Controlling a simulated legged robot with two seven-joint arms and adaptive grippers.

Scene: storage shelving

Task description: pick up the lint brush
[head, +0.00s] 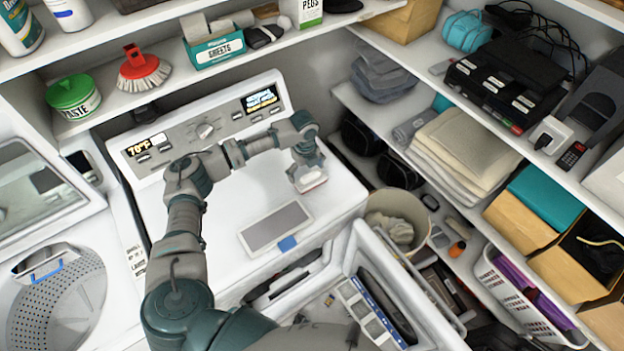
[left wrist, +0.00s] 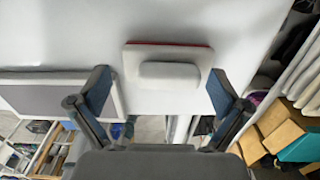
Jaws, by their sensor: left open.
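The lint brush, a white block with a raised white grip and a red edge, lies on the white machine top. It shows in the left wrist view (left wrist: 168,62) just beyond and between the fingertips, and in the head view (head: 314,184) it is partly hidden under my left gripper. My left gripper (head: 306,172) points down over it. Whether the fingers touch the brush cannot be told. My right gripper is not in view.
A grey panel in a white frame (head: 275,227) with a blue tab lies left of the brush. The control panel (head: 205,125) rises behind. A shelf above holds a red scrub brush (head: 143,72) and green-lidded tub (head: 75,97).

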